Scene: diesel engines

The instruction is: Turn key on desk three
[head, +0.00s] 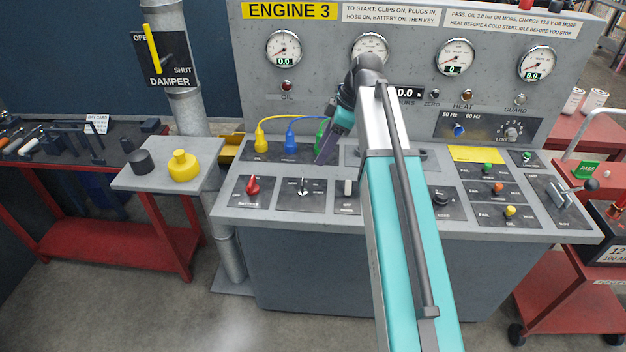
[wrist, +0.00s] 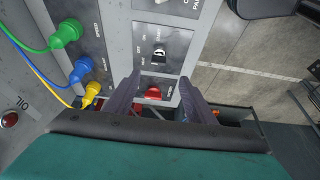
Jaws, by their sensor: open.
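The key switch (head: 303,188) sits on a dark labelled plate on the front part of the Engine 3 desk (head: 240,217), right of the red battery knob (head: 253,187). The key stands out from its plate. In the wrist view the key switch (wrist: 159,53) lies just beyond my fingertips, and the red knob (wrist: 153,92) shows between my fingers. My gripper (head: 325,150) hangs above the desk, up and to the right of the key; its two purple fingers (wrist: 160,82) are apart with nothing held. Nothing shows it touching the key.
Yellow (head: 261,142), blue (head: 290,143) and green (wrist: 66,33) plugs with cables stand behind the key row, close to my gripper. A white switch (head: 348,187) is right of the key. A damper lever (head: 152,47) is at left. Floor in front is clear.

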